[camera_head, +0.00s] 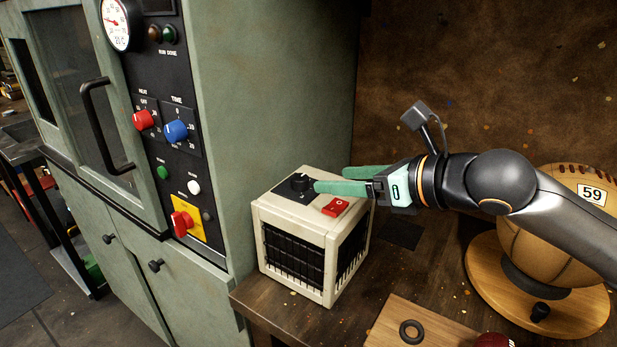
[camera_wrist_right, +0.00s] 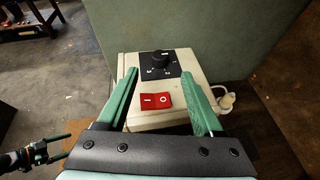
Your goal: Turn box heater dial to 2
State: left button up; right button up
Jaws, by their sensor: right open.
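The box heater (camera_head: 295,220) is a cream box with dark grilles, standing on a wooden bench beside the green cabinet. Its black dial (camera_head: 300,183) sits on a black plate on top and also shows in the right wrist view (camera_wrist_right: 161,61). The dial's exact setting is too small to read. A red rocker switch (camera_head: 335,206) lies on the same top face. My right gripper (camera_head: 331,180) is open above the heater's top, its green fingers pointing at the dial. The dial is just beyond the fingertips, with nothing between them. My left gripper (camera_wrist_right: 62,145) shows small at the wrist view's lower left, its fingers apart.
The green cabinet (camera_head: 275,90) rises close behind the heater, with a red knob (camera_head: 143,120) and a blue knob (camera_head: 176,131). A ball (camera_head: 545,245) on a round wooden stand is at the right. A wooden board (camera_head: 385,325) with a black ring (camera_head: 412,331) lies in front.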

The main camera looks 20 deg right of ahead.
aim_at(305, 179)
jog(key=x, duration=0.8)
grip_shut()
dwell(0.5)
